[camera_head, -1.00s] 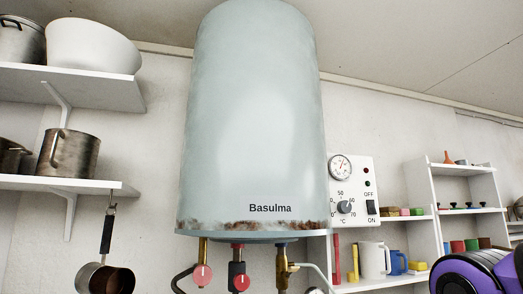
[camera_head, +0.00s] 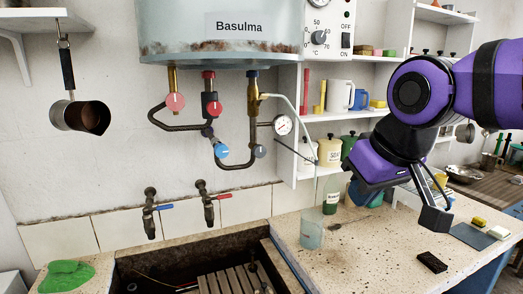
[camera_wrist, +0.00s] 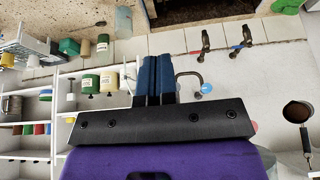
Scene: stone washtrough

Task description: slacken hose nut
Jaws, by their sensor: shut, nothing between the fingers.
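A pale hose (camera_head: 300,112) runs from a brass fitting (camera_head: 263,96) on the right pipe under the water heater (camera_head: 200,35). It curves down toward a clear container (camera_head: 311,235) on the counter. Which piece is the hose nut is too small to tell. My gripper (camera_head: 436,220) is above the counter at the right in the head view, well apart from the pipes and hose. In the wrist view my gripper (camera_wrist: 155,75) has its blue fingers together with nothing between them. The fingers hide part of the pipes there.
Red-handled (camera_head: 175,101) and blue-handled (camera_head: 221,151) valves sit on the pipes, beside a gauge (camera_head: 283,125). Two wall taps (camera_head: 207,205) stand over the stone trough (camera_head: 140,260). Shelves with mugs and canisters (camera_head: 330,152) are behind. A dark block (camera_head: 432,262) lies on the counter.

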